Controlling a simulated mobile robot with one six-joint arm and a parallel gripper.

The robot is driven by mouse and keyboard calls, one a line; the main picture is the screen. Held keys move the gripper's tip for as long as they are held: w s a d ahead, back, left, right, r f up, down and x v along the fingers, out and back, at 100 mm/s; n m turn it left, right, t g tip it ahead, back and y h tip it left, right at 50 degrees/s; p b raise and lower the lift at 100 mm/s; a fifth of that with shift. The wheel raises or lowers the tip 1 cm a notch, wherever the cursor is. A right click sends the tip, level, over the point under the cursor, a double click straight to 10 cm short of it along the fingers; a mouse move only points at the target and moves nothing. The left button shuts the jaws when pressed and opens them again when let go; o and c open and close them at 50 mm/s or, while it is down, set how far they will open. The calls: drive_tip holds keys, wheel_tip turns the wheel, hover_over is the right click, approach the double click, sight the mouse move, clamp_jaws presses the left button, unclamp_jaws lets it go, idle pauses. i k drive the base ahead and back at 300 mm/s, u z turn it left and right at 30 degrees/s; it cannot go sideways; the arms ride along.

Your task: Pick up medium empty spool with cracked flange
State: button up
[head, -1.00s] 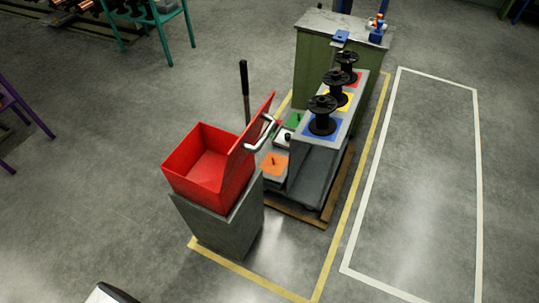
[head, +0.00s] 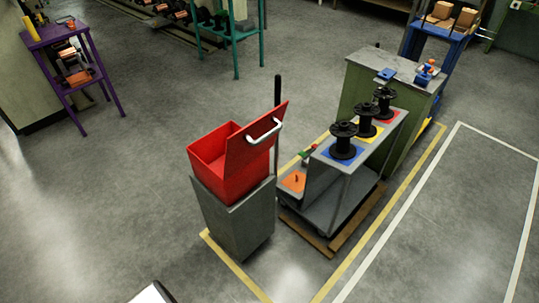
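Three black empty spools stand upright in a row on the grey cart (head: 342,200). The nearest spool (head: 343,139) stands on a blue square, the middle spool (head: 366,122) on a yellow square, and the far spool (head: 384,102) on a red square. The spools are too small in the picture to tell a cracked flange or which is the medium one. My gripper is not in view. A small white and black piece at the bottom edge is cut off, and I cannot tell what it is.
An open red bin (head: 216,150) on a grey stand (head: 236,222) is left of the cart. A green cabinet (head: 372,88) stands behind. A purple rack (head: 82,70) is far left, a teal stand (head: 233,42) at the back. Floor at left and right is clear.

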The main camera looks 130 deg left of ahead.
sight(384, 94)
drive_tip(key=i, duration=0.2)
drive_tip(key=z, duration=0.15)
drive_tip(key=k, duration=0.2)
drive_tip(key=u, duration=3.35)
drive_tip(key=k, duration=0.25)
drive_tip(key=u, duration=1.3)
